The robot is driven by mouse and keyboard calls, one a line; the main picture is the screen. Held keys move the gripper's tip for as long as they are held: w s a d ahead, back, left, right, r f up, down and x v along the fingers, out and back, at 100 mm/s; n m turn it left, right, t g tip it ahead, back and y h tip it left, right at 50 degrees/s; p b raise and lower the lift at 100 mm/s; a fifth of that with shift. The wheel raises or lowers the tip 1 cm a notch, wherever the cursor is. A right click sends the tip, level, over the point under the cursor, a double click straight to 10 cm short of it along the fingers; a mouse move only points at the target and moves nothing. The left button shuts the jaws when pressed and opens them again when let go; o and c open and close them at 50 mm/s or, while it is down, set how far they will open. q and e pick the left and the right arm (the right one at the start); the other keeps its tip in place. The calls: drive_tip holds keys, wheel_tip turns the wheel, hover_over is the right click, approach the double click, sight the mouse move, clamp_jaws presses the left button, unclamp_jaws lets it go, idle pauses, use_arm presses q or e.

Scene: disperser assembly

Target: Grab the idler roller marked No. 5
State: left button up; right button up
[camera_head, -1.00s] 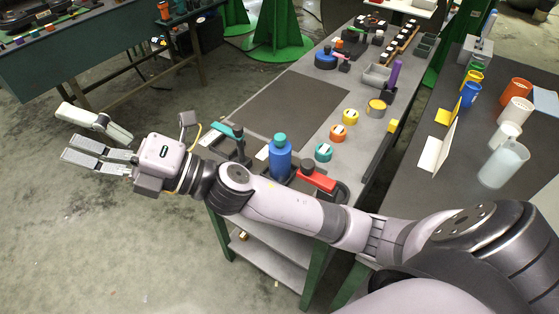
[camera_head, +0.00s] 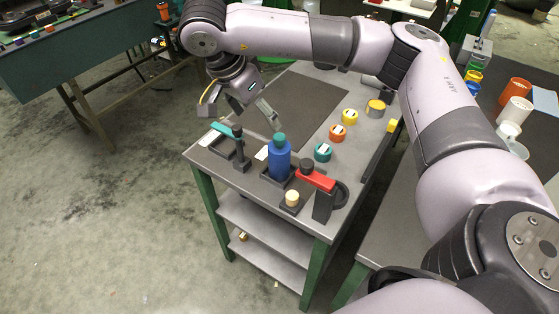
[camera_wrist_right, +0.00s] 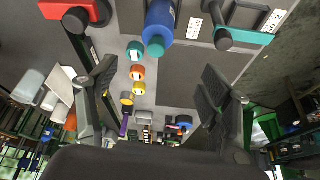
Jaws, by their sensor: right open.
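Several short rollers with white labels stand in a row on the workbench: a teal roller (camera_head: 323,152), an orange roller (camera_head: 337,133), a yellow roller (camera_head: 350,117) and a grey-topped yellow roller (camera_head: 376,109). Their label numbers are too small to read, so I cannot tell which is No. 5. The right wrist view also shows the teal (camera_wrist_right: 135,51), orange (camera_wrist_right: 137,73) and yellow (camera_wrist_right: 138,88) rollers beyond the spread fingers. My right gripper (camera_head: 268,114) is open and empty, above the bench behind the blue bottle, left of the rollers. My left gripper is out of view.
A blue bottle (camera_head: 279,160) with a teal cap stands near the front of the workbench (camera_head: 228,182). A teal-handled tool (camera_head: 238,145) is at its left and a red-handled tool (camera_head: 316,179) at its right. A dark mat (camera_head: 305,105) lies behind, largely clear.

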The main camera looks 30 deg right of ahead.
sight(279, 149)
drive_tip(key=p+x, duration=0.1)
drive_tip(key=x, duration=1.1)
drive_tip(key=shift+s+p, duration=0.1)
drive_tip(key=shift+p, duration=0.25)
drive_tip(key=p+x, duration=0.1)
drive_tip(key=x, duration=0.1)
drive_tip(key=p+x, duration=0.1)
drive_tip(key=x, duration=0.1)
drive_tip(key=shift+s+f, duration=0.1)
drive_tip(key=shift+s, duration=0.1)
drive_tip(key=shift+w+d+f, duration=0.1)
drive_tip(key=shift+d+f, duration=0.15)
drive_tip(key=shift+f, duration=0.25)
drive_tip(key=shift+c, duration=0.4)
drive_tip(key=c, duration=1.6)
drive_tip(key=shift+r, duration=0.1)
